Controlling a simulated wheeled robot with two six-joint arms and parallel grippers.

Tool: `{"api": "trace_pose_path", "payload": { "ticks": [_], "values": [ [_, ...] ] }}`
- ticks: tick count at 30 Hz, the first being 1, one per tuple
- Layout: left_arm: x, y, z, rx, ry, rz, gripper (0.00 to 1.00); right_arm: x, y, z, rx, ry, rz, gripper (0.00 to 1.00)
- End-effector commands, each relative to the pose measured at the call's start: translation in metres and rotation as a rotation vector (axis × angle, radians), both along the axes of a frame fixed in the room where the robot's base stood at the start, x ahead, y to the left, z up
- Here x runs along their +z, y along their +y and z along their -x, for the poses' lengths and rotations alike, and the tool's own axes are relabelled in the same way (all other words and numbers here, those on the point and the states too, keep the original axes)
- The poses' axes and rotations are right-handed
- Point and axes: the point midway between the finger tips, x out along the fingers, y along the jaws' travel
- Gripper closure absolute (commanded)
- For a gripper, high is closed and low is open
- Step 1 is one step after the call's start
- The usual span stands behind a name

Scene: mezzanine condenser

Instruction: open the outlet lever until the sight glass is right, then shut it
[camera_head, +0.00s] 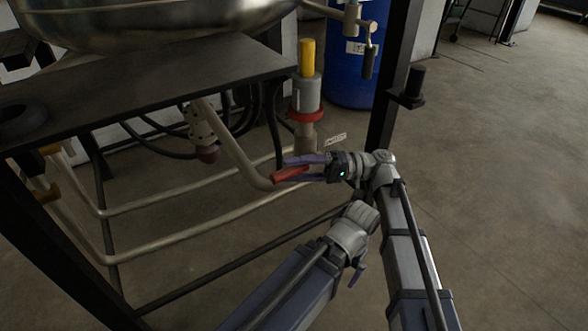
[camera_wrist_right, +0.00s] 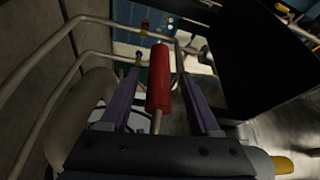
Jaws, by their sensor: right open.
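The outlet lever has a red grip (camera_head: 290,174) at the low end of a pale pipe-like arm under the dark table. My right gripper (camera_head: 306,165) is open, with its purple fingers around the red grip. In the right wrist view the red grip (camera_wrist_right: 159,78) stands between the two fingers (camera_wrist_right: 160,105), with gaps on both sides; contact is not visible. My left arm comes up from the bottom; only a purple piece of its gripper (camera_head: 358,272) shows, and its jaw state is hidden. I cannot pick out the sight glass or read its level.
A grey fitting with a red ring and yellow top (camera_head: 307,88) stands just above my right gripper, with a small white label (camera_head: 335,139) beside it. A dark table (camera_head: 150,85) is at upper left. Pale pipes (camera_head: 170,245) run low. A blue drum (camera_head: 355,60) stands behind.

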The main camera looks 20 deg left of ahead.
Motion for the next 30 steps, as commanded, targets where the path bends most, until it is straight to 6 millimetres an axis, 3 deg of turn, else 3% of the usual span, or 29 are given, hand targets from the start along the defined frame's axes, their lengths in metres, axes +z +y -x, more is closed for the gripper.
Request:
{"api": "trace_pose_path", "payload": {
  "ticks": [15,30],
  "values": [
    [-0.007,0.0,0.0,0.0,0.0,0.0,0.0,-0.007,-0.06,-0.038,-0.003,0.001,0.0,0.37],
    [-0.007,0.0,0.0,0.0,0.0,0.0,0.0,-0.007,-0.064,-0.04,-0.001,0.0,0.0,0.37]
  ]
}}
